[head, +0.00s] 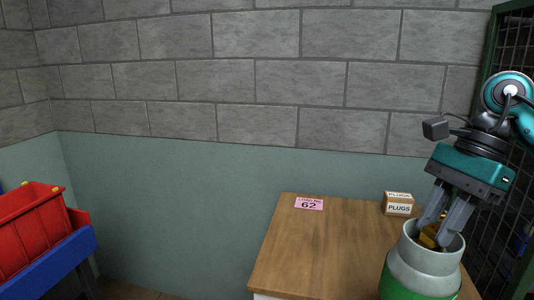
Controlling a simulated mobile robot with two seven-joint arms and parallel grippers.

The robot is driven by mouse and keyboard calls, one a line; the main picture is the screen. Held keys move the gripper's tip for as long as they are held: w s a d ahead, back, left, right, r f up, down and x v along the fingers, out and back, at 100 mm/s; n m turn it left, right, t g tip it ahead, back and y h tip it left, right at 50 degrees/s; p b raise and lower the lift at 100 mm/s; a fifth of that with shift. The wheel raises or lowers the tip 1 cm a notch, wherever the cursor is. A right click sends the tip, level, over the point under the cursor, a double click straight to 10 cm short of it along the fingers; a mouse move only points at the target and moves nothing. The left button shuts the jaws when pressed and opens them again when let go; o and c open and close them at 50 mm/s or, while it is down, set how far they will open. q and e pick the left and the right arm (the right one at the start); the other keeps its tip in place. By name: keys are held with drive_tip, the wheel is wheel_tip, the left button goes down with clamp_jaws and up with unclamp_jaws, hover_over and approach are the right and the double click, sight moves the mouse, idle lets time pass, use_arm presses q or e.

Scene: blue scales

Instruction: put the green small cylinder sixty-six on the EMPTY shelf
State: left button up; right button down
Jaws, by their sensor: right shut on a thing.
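A gas cylinder (423,275) with a grey collar and shoulder and a green body shows at the bottom right in the head view. It looks upright, and its lower part is cut off by the frame's edge. No number shows on it. My right gripper (434,233) points down into the collar and is shut on the cylinder near its yellow valve. The collar partly hides the fingertips. I cannot tell whether the cylinder's base touches anything. No shelf marked EMPTY is in view. My left gripper is not in view.
A wooden-topped table (325,245) stands behind the cylinder, with a pink label reading 62 (309,204) and a PLUGS box (398,204). A red bin (30,235) sits on a blue stand at left. A green-framed mesh panel (510,150) is close at right.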

sight(396, 251)
drive_tip(key=a+f+n, duration=0.1)
drive_tip(key=f+n, duration=0.1)
drive_tip(key=w+a+f+n+g, duration=0.1)
drive_tip(key=a+f+n, duration=0.1)
drive_tip(key=f, duration=0.1)
drive_tip(key=a+f+n+g+h, duration=0.1)
drive_tip(key=a+f+n, duration=0.1)
drive_tip(key=n, duration=0.1)
drive_tip(key=shift+w+f, duration=0.2)
drive_tip(key=shift+f, duration=0.05)
drive_tip(key=a+f+n+g+h, duration=0.1)
drive_tip(key=a+f+n+h, duration=0.2)
drive_tip(key=f+n, duration=0.5)
drive_tip(key=shift+s+a+f, duration=0.25)
drive_tip(key=shift+s+a, duration=0.05)
drive_tip(key=shift+a, duration=0.25)
drive_tip(key=shift+g, duration=0.3)
